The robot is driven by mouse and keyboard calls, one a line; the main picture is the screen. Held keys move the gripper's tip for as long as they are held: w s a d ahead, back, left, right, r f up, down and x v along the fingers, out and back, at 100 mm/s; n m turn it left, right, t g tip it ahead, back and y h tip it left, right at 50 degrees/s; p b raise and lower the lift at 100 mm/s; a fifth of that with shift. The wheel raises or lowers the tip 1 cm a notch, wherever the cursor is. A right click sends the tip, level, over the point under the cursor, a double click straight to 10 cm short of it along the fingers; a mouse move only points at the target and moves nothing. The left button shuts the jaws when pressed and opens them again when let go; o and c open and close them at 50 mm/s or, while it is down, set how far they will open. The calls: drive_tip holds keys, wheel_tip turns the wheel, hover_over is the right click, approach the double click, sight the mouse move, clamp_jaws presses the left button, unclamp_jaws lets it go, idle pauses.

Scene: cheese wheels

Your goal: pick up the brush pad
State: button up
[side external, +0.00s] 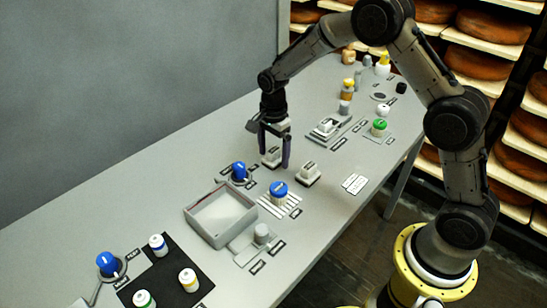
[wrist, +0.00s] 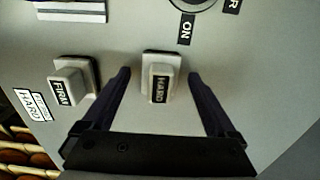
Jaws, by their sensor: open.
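Two light grey pads on square bases are candidates for the brush pad. One, labelled HARD (wrist: 160,84), stands on the table between my finger tips in the wrist view; it also shows in the side view (side external: 272,158). The other, labelled FIRM (wrist: 72,82), stands to its left in the wrist view, and to its right in the side view (side external: 308,174). My gripper (side external: 274,153) points down, open, with one finger on each side of the HARD pad, apparently apart from it. Its dark fingers also show in the wrist view (wrist: 158,76). How low the tips reach is unclear.
A blue knob (side external: 239,171) marked ON and a blue-capped jar (side external: 279,190) on a slatted rack stand nearby. A grey open tray (side external: 251,211) lies in front. A white label card (side external: 355,184) lies right of the pads. Cheese shelves stand behind the table.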

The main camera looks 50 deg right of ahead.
drive_tip(key=shift+f, duration=0.15)
drive_tip(key=c, duration=1.5)
drive_tip(key=shift+o, duration=0.2)
drive_tip(key=shift+r, duration=0.5)
wheel_tip(320, 180, up, 2)
drive_tip(key=shift+r, duration=0.1)
drive_tip(key=s+r, duration=1)
drive_tip(key=s, duration=0.4)
